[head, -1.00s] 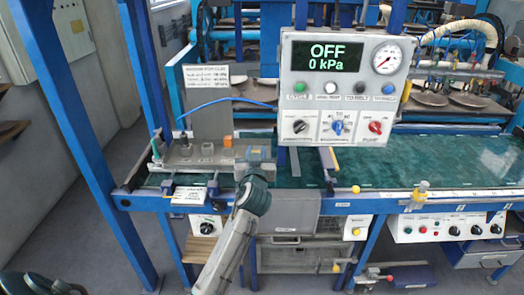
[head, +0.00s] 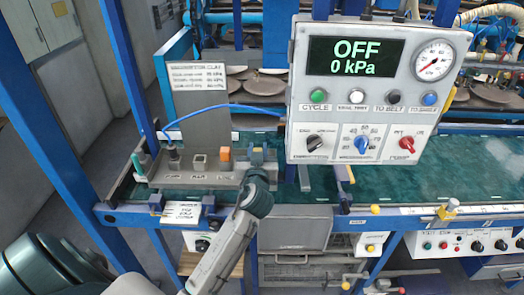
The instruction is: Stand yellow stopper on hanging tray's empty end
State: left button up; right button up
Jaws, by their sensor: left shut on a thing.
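The grey hanging tray (head: 200,178) is at the left end of the green belt, with several items standing in a row in it. These include a dark knobbed piece (head: 173,158), a beige block (head: 199,162) and an orange block (head: 225,154). My left gripper (head: 262,160) is at the tray's right end, to the right of the orange block. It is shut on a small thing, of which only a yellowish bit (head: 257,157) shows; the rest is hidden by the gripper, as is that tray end. I cannot tell whether the thing touches the tray. My right gripper is not in view.
A control panel (head: 375,90) reading OFF and 0 kPa hangs close to the right of my gripper. A sign plate (head: 202,100) stands behind the tray and a blue hose (head: 225,107) arches above it. The green belt (head: 430,178) is clear to the right.

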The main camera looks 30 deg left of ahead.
pick_arm(q)
jog(key=shift+f, duration=0.7)
jog(key=shift+w+a+f, duration=0.25)
jog(key=shift+w+a, duration=0.05)
jog(key=shift+w, duration=0.2)
jog(key=o, duration=0.7)
jog(key=shift+s+r, duration=0.1)
jog(key=shift+o, duration=1.3)
jog(key=shift+s+d+r, duration=0.15)
jog(key=shift+s, duration=0.1)
jog(key=shift+d, duration=0.1)
jog(key=b+v, duration=0.3)
jog(key=v, duration=0.8)
jog(key=shift+s+d+b, duration=0.2)
jog(key=shift+s+b, duration=0.15)
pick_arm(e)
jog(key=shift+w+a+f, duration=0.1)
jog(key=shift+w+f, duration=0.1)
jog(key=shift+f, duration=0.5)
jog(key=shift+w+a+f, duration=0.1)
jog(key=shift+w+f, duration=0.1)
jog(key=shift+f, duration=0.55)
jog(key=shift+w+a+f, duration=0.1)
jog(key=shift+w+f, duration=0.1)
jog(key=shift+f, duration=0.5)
